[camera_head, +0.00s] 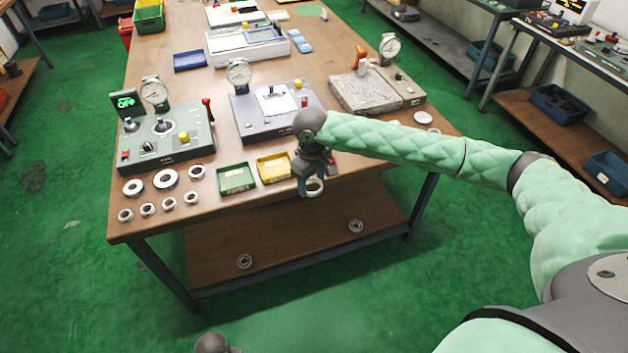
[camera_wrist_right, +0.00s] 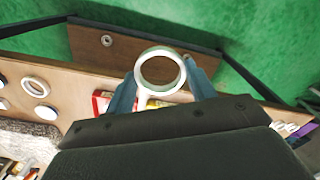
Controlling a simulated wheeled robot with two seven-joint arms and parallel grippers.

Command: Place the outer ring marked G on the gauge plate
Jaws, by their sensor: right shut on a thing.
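My right gripper (camera_head: 313,190) is shut on a pale metal ring (camera_head: 315,188), held up at the table's front edge, right of the yellow tray. In the right wrist view the ring (camera_wrist_right: 142,75) sits between the two blue-grey fingers, its hole facing the camera. I cannot read any mark on it. Which fixture is the gauge plate is not labelled: a speckled stone plate (camera_head: 360,93) with a dial gauge stands at right, and a grey plate device (camera_head: 250,118) with a dial gauge stands mid-table.
Several loose rings (camera_head: 166,179) lie at the table's front left, before a green-grey gauge box (camera_head: 170,148). A green tray (camera_head: 236,179) and a yellow tray (camera_head: 273,168) stand left of the right gripper. Pale discs (camera_head: 423,117) lie at right.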

